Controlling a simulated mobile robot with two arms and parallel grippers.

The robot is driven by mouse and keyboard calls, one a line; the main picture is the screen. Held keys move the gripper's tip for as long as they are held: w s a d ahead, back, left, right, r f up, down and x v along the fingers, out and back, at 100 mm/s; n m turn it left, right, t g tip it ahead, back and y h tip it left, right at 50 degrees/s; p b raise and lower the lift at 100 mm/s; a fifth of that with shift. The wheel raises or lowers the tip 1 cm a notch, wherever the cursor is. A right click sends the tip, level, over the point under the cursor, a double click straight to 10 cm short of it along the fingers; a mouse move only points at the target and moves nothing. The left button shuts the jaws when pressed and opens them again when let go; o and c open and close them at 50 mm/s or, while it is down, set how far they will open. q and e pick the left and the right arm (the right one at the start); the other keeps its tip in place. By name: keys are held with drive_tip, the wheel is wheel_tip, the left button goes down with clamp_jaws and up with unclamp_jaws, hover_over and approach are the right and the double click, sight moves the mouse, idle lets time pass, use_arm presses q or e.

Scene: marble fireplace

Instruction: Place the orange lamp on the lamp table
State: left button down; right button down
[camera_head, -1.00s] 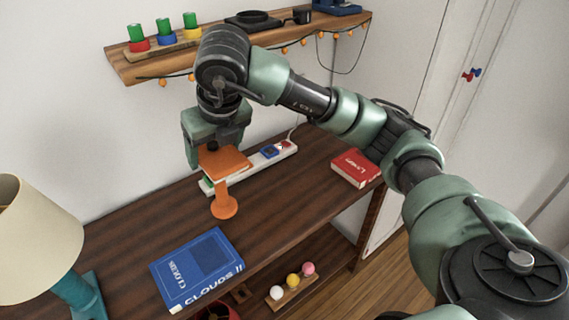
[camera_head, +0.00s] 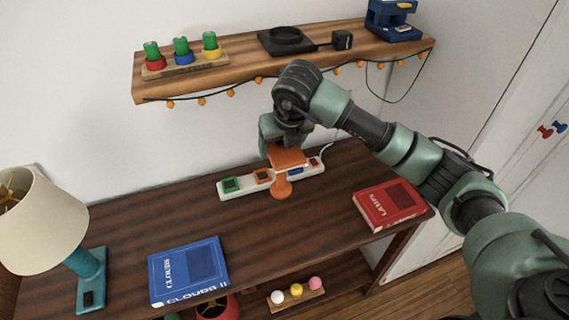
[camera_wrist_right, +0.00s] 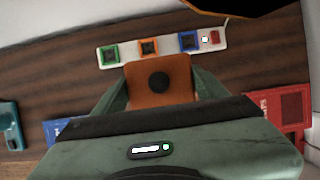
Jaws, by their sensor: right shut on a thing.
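The orange lamp (camera_head: 288,158) has a flat square top, a thin stem and a round foot. My right gripper (camera_head: 272,150) is shut on the lamp from behind and above, and holds it upright in front of the power strip. In the right wrist view its square top (camera_wrist_right: 160,78), with a dark round spot, sits between the two fingers (camera_wrist_right: 160,92). I cannot tell whether its foot touches the dark wooden table (camera_head: 130,235). My left gripper is not in view.
A teal lamp (camera_head: 90,275) with a cream shade stands at the left. A blue book (camera_head: 188,270) and a red book (camera_head: 390,205) lie on the table, with bare wood between them. The white power strip (camera_head: 240,185) lies behind the orange lamp. A wall shelf (camera_head: 230,75) hangs above.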

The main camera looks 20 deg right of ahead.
sight(284, 175)
drive_tip(key=shift+f, duration=2.75)
drive_tip(key=shift+c, duration=0.7)
unclamp_jaws()
drive_tip(key=shift+p, duration=0.4)
drive_tip(key=shift+r, duration=0.15)
